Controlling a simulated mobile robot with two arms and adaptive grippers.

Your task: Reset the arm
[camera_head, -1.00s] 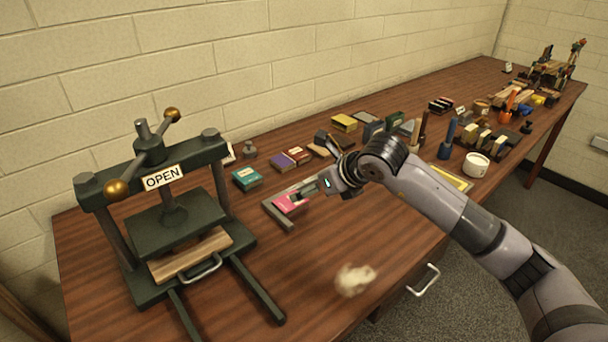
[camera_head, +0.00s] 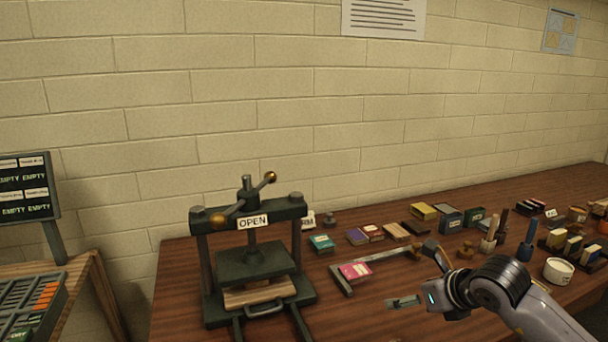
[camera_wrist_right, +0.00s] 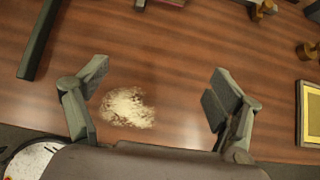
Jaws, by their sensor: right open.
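My right gripper (camera_head: 418,278) is at the lower right in the head view, over the wooden table (camera_head: 180,292), to the right of the pink book. In the right wrist view its two fingers (camera_wrist_right: 155,95) are apart with nothing between them but the table surface and a pale, fluffy pile (camera_wrist_right: 128,108) below. The pink book (camera_head: 354,271) lies flat by a grey L-shaped frame (camera_head: 341,283). My left gripper is not in view.
A dark green press (camera_head: 255,262) with an OPEN sign stands left of the book. Several small books, tools and a white pot (camera_head: 558,271) crowd the table's back and right. A rack (camera_head: 30,305) and a display (camera_head: 25,190) stand at the far left.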

